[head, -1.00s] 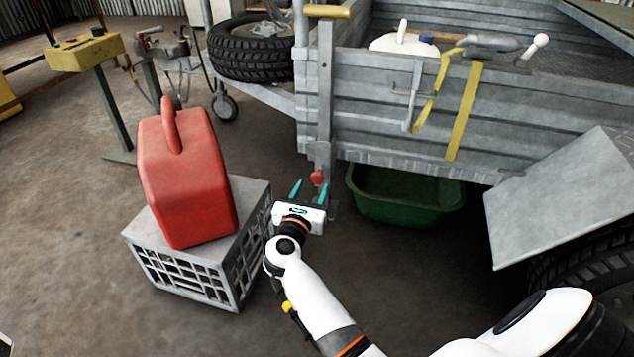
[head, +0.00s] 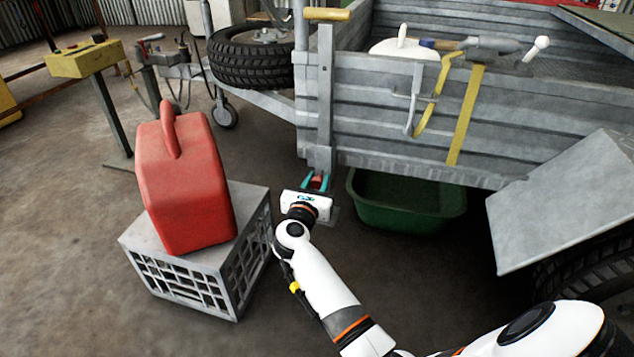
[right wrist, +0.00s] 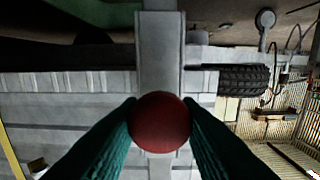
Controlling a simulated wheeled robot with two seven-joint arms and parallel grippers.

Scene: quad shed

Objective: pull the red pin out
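The red pin's round knob (head: 316,183) shows at the foot of the trailer's front upright, above the floor. My right gripper (head: 317,181) is at the knob, with one teal finger on each side of it. In the right wrist view the knob (right wrist: 160,122) fills the space between the two fingers and hides part of their inner edges. I cannot tell whether the fingers press on it or only stand beside it. The pin's shaft is hidden behind the knob. My left gripper is not in view.
A red fuel can (head: 184,190) stands on a grey crate (head: 247,262) left of my right arm. A green tub (head: 400,222) sits under the grey trailer (head: 390,125). A spare tyre (head: 255,66) is above. Bare floor lies between the crate and tub.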

